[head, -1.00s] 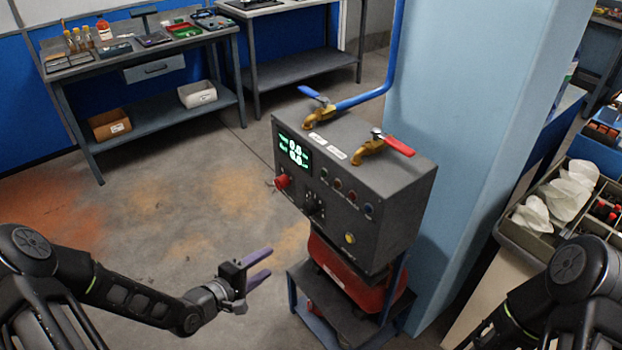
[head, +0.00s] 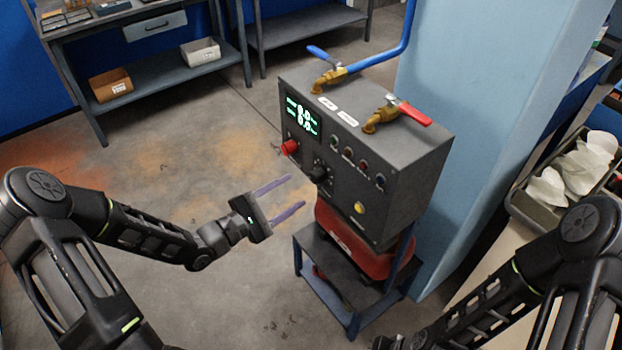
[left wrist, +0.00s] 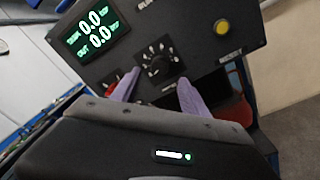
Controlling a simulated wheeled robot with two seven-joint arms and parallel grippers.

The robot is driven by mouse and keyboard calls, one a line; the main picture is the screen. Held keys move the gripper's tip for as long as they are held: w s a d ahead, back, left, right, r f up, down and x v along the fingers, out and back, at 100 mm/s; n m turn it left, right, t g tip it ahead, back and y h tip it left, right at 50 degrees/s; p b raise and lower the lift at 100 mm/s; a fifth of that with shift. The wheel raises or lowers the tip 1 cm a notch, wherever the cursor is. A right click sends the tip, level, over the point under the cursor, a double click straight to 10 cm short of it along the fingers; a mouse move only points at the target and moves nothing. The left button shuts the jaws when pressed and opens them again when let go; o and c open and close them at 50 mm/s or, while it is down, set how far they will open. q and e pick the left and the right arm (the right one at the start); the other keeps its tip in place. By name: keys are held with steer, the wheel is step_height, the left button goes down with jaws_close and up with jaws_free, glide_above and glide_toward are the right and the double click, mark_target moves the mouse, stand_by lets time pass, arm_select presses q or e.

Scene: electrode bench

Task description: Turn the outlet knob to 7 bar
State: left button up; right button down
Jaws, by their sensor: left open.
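The outlet knob (head: 320,173) is a black dial on the front of the dark grey control box (head: 400,185). In the left wrist view the knob (left wrist: 155,66) sits in a ring of white marks. The display (head: 303,117) shows two green readings; in the left wrist view the display (left wrist: 97,29) reads 0.0 on both the tank and OUT lines. My left gripper (head: 290,194) is open and empty, its purple fingers pointing at the panel, short of the knob. In the left wrist view the fingertips (left wrist: 153,88) lie either side below the knob. My right gripper's fingers are not visible.
A red knob (head: 290,147), small coloured buttons and a yellow button (head: 359,208) share the panel. Blue (head: 324,54) and red (head: 413,114) valve levers are on top. The box stands on a blue-framed cart (head: 325,277) beside a light blue pillar (head: 470,130). Floor to the left is clear.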

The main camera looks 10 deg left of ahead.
mark_target(312, 179)
arm_select(q)
steer(key=x, duration=0.7)
steer(key=shift+w+p, duration=0.1)
steer(key=shift+p, duration=0.25)
jaws_close()
